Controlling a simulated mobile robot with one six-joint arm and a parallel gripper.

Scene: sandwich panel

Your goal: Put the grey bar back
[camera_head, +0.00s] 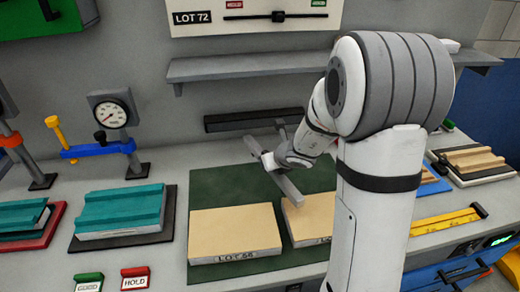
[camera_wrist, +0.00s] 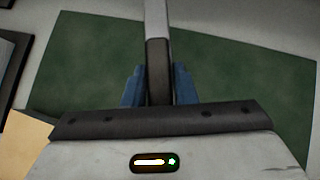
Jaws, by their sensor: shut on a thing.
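The grey bar (camera_head: 287,188) is held above the dark green mat (camera_head: 222,190), slanting from upper left to lower right in the head view. My gripper (camera_head: 273,160) is shut on it near its middle. In the wrist view the bar (camera_wrist: 156,18) runs straight up from between the two blue fingers, with a dark band at the grip. A long black holder (camera_head: 253,119) lies at the back of the bench, behind the bar; I cannot see clearly whether anything lies in it. The bar's near end is close to the tan panels.
Two tan panels, the left one (camera_head: 235,230) marked LOT 68, lie on the mat. A grey shelf (camera_head: 245,70) overhangs the back. Teal panels (camera_head: 120,208) and a gauge (camera_head: 112,112) stand left. A yellow ruler (camera_head: 445,221) lies right. The mat's back strip is bare.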

